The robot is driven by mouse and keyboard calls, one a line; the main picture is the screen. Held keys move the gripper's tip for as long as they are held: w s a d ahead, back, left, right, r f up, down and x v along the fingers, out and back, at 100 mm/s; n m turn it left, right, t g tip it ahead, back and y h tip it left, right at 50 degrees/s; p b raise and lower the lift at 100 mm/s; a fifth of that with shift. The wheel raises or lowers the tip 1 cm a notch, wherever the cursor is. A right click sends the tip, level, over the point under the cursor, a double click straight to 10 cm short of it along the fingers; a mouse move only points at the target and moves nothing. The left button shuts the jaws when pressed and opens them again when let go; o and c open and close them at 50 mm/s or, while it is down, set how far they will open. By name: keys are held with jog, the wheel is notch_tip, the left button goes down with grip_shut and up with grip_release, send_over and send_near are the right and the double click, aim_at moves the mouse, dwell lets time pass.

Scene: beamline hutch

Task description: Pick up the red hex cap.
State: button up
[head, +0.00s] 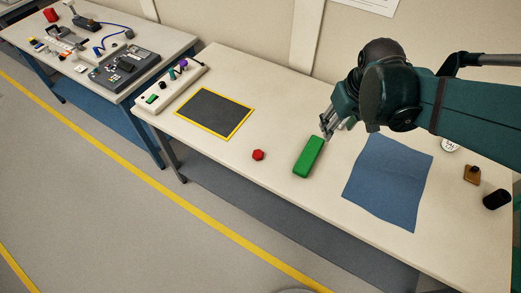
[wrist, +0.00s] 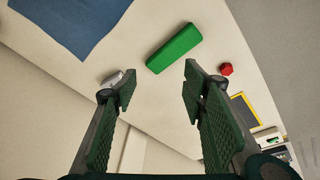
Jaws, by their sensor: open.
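The red hex cap (head: 258,155) lies on the pale table near its front edge, between the dark yellow-edged mat and a green block. In the wrist view the red hex cap (wrist: 226,69) shows just beyond the tip of the right finger, apart from it. My gripper (head: 327,127) is above the table near the far end of the green block, to the right of the cap. In the wrist view my gripper (wrist: 158,85) has its two fingers spread wide with nothing between them.
The green block (head: 308,156) lies close to the right of the cap. A blue cloth (head: 388,180) covers the table farther right, with a brown item (head: 472,174) and a black cylinder (head: 497,199) beyond. The dark mat (head: 213,113) lies left. A control box (head: 170,88) stands at the left end.

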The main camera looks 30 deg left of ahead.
jog(key=s+a+f+n+g, duration=0.1)
jog(key=a+f+n, duration=0.1)
jog(key=a+f, duration=0.35)
jog(key=a+f+n, duration=0.1)
jog(key=a+f, duration=0.1)
jog(key=a, duration=0.6)
jog(key=n+g+h, duration=0.1)
jog(key=n, duration=0.2)
send_over(258, 153)
notch_tip(258, 153, down, 9)
jog(key=shift+s+d+f, duration=0.1)
jog(key=shift+f, duration=0.1)
jog(key=shift+f+b, duration=0.4)
jog(key=shift+f, duration=0.9)
jog(key=shift+f, duration=0.1)
jog(key=shift+f+b, duration=0.4)
jog(key=shift+f, duration=2.1)
jog(key=c, duration=0.8)
